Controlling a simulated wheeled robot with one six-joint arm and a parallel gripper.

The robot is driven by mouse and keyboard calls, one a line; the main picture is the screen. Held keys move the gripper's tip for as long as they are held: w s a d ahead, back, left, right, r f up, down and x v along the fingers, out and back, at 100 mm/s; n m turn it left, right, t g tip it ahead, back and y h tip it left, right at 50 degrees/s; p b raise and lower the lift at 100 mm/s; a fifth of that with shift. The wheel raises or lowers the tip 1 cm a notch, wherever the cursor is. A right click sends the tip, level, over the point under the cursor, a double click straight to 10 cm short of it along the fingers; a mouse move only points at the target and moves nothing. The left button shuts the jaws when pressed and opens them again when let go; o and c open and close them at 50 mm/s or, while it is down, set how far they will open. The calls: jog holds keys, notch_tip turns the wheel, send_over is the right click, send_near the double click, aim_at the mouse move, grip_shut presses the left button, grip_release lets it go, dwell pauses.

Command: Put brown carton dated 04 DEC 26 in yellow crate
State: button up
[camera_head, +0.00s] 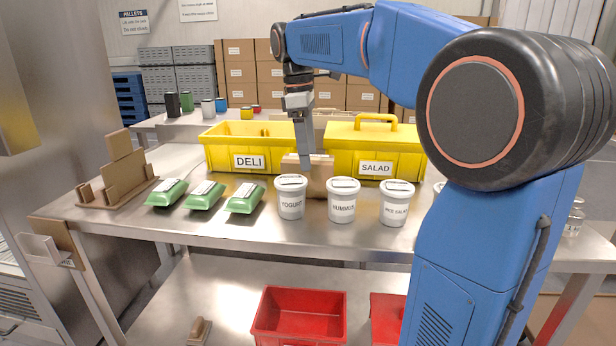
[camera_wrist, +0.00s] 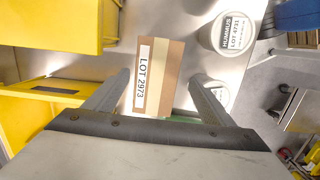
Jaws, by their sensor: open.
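A brown carton (camera_head: 317,180) stands on the steel table behind the white tubs, partly hidden by them. In the wrist view the carton (camera_wrist: 175,75) shows a white label reading LOT 2973; no date can be read. My gripper (camera_head: 304,160) points down at the carton, and its open fingers (camera_wrist: 160,76) appear on either side of it. I cannot tell if they touch it. A yellow crate marked DELI (camera_head: 222,158) stands open at the left. A yellow box marked SALAD (camera_head: 405,163), with a handle on top, stands at the right. Yellow walls (camera_wrist: 50,25) also show in the wrist view.
White tubs, including the yogurt (camera_head: 291,207) and hummus (camera_head: 342,208), stand close in front of the carton. Several green packs (camera_head: 205,195) and a brown stand (camera_head: 122,180) are at the left. Red bins (camera_head: 298,335) sit on the shelf below.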

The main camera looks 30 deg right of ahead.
aim_at(310, 173)
jog(key=shift+w+d+f, duration=0.1)
jog(key=shift+d+f, duration=0.1)
jog(key=shift+f, duration=1.55)
jog(key=shift+d+f, duration=0.2)
jog(key=shift+f, duration=1.5)
jog(key=c, duration=1.7)
jog(key=shift+r, duration=0.15)
